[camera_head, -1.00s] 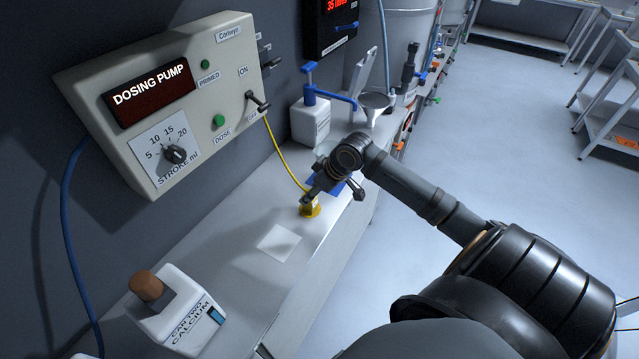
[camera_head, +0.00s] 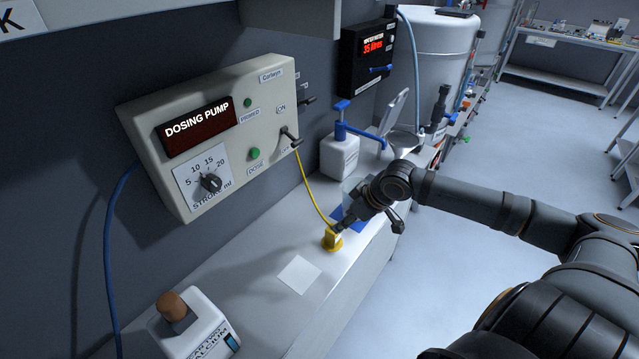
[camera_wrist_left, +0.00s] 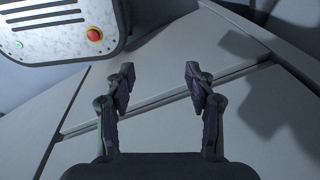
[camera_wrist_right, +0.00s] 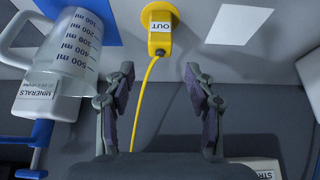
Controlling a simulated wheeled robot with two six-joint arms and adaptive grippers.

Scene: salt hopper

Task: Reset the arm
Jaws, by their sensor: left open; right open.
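My right gripper (camera_head: 343,229) is over the bench (camera_head: 255,315) in the head view, close to a yellow OUT plug (camera_head: 332,241) with a yellow cable. In the right wrist view the right gripper (camera_wrist_right: 160,78) is open and empty; the plug (camera_wrist_right: 160,32) lies beyond the fingertips and its cable runs between the fingers. My left gripper (camera_wrist_left: 160,75) is open and empty in the left wrist view, above pale grey panels. The left arm does not show in the head view.
The dosing pump box (camera_head: 210,135) hangs above the bench. A clear measuring jug (camera_wrist_right: 75,45) stands beside the right gripper. A calcium can (camera_head: 195,325) is nearer; a blue-topped pump bottle (camera_head: 340,155) is further back. A panel with a red button (camera_wrist_left: 94,35) is left of the left gripper.

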